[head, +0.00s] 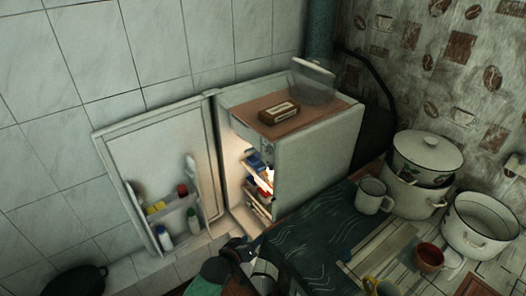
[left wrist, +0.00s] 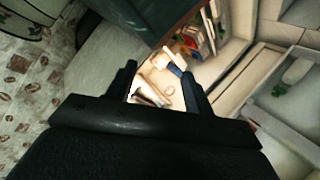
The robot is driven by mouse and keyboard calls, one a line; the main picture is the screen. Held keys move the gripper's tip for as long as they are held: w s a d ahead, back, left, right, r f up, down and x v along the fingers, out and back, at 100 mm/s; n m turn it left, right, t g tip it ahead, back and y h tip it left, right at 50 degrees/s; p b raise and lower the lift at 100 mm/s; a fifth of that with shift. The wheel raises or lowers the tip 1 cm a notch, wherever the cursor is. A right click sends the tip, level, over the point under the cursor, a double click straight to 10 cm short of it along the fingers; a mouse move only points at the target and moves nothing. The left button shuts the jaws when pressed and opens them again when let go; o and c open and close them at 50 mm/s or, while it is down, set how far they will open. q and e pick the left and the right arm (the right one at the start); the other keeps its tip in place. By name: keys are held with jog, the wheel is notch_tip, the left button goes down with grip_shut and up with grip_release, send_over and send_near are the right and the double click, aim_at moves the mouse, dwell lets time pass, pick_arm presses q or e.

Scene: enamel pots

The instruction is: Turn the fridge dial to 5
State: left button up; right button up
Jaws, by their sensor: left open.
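The small fridge (head: 318,155) stands against the tiled wall with its door (head: 158,165) wide open to the left. Its inside is lit and holds several items on shelves. A small grey fitting (head: 267,149) shows under the top of the opening; I cannot make out a dial mark or number on it. My left gripper (head: 243,251) is low in front of the fridge, below the opening. In the left wrist view its two fingers (left wrist: 159,76) are apart, with nothing between them, and the lit fridge inside (left wrist: 172,62) lies beyond them. My right gripper is not in view.
A brown box (head: 279,113) and a clear container (head: 313,82) stand on the fridge top. To the right, a counter with a dark patterned cloth (head: 318,232) holds a white mug (head: 372,195) and enamel pots (head: 478,225). A dark pan (head: 76,280) is at lower left.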

pick_arm(q)
jog(key=w+d+r+t+h+p, duration=0.1)
jog(key=w+r+t+h+p, duration=0.15)
jog(key=w+r, duration=0.65)
jog(key=n+t+h+p, duration=0.1)
jog(key=t+h+p, duration=0.2)
jog(key=h, duration=0.1)
send_near(267, 153)
jog(key=w+r, duration=0.1)
jog(key=p+x, duration=0.2)
jog(key=x, duration=0.4)
jog(key=shift+d+f, duration=0.1)
jog(key=shift+d, duration=0.15)
jog(key=shift+w+d, duration=0.35)
jog(key=shift+w, duration=0.05)
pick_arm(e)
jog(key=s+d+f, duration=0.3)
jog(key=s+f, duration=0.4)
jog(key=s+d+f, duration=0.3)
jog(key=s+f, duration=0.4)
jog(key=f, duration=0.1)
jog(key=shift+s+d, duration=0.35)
pick_arm(q)
jog(key=c, duration=1)
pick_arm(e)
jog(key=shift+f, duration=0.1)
